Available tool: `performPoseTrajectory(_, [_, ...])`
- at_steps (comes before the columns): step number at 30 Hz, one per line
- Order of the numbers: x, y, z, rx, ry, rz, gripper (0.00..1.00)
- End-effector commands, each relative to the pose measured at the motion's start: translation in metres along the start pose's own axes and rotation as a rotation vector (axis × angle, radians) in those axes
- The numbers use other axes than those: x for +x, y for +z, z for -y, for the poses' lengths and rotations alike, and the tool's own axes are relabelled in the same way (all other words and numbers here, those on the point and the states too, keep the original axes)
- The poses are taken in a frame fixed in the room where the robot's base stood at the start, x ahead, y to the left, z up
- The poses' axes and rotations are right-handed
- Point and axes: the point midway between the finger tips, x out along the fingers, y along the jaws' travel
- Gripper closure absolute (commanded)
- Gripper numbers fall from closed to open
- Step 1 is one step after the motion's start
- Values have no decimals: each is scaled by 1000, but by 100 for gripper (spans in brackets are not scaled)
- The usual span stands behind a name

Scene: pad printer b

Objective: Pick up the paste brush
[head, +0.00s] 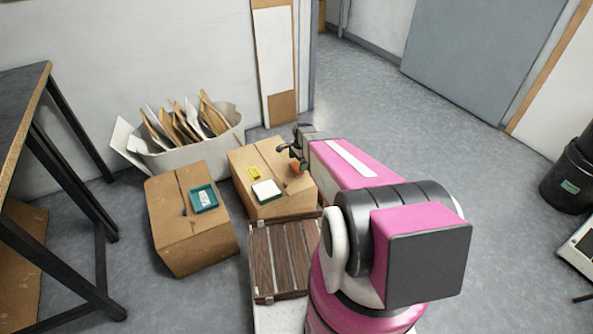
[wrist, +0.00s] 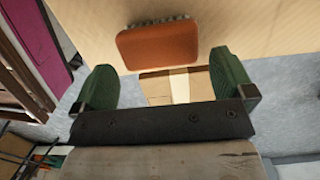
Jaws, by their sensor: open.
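The paste brush appears to be the orange-brown block with a row of dark bristles along one edge, in the wrist view (wrist: 157,45). An orange piece, likely the same brush, shows in the head view (head: 297,168) at the right side of a cardboard box top. My gripper (wrist: 163,65) is open, with its two green-padded fingers apart. The brush lies ahead of the gap between them, and I see no finger touching it. In the head view my gripper (head: 291,150) is over the box's far right part and partly hides it.
The cardboard box (head: 243,165) also carries a yellow item (head: 254,173) and a white-topped green item (head: 267,190). Another box (head: 165,240) holds a teal tray (head: 204,198). A slatted wooden crate (head: 283,260) stands in front. A white bin (head: 190,155) is behind.

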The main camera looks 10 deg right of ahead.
Motion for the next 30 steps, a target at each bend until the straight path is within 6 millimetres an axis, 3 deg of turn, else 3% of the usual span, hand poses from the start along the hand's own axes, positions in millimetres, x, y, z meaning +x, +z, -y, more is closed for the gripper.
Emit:
performPoseTrajectory(9, [43,2,-1,-1,2,1,0])
performPoseTrajectory(17, [46,2,-1,-1,0,0,0])
performPoseTrajectory(20, [46,2,-1,-1,0,0,29])
performPoseTrajectory(21, [46,2,-1,-1,0,0,33])
performPoseTrajectory(30, [45,2,-1,-1,0,0,33])
